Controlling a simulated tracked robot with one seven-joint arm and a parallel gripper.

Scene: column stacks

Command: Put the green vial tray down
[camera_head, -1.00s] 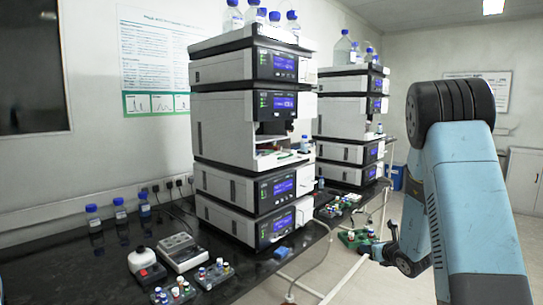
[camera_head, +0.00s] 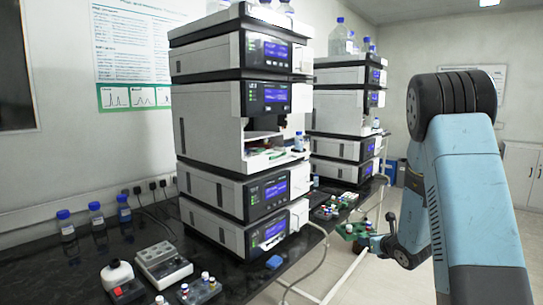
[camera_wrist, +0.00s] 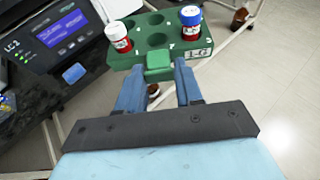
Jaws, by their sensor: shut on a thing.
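The green vial tray (camera_wrist: 200,46) is in my gripper (camera_wrist: 159,72), in the wrist view. The blue fingers are shut on a green tab at its near edge. It carries a red vial with a white cap (camera_wrist: 118,36) on the left and a red vial with a blue cap (camera_wrist: 190,20) on the right; several wells are empty. In the head view the tray (camera_head: 350,230) is small and partly hidden by my gripper (camera_head: 374,242). It is held in the air, with pale floor visible beyond and below it.
The black bench (camera_head: 88,275) bears two tall instrument stacks, the near one (camera_head: 208,135) and the far one (camera_head: 335,120). Small vial trays (camera_head: 200,290), a grey device (camera_head: 163,264) and blue-capped bottles (camera_head: 97,218) stand on it. A hose (camera_head: 318,262) hangs in front. Open floor lies right.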

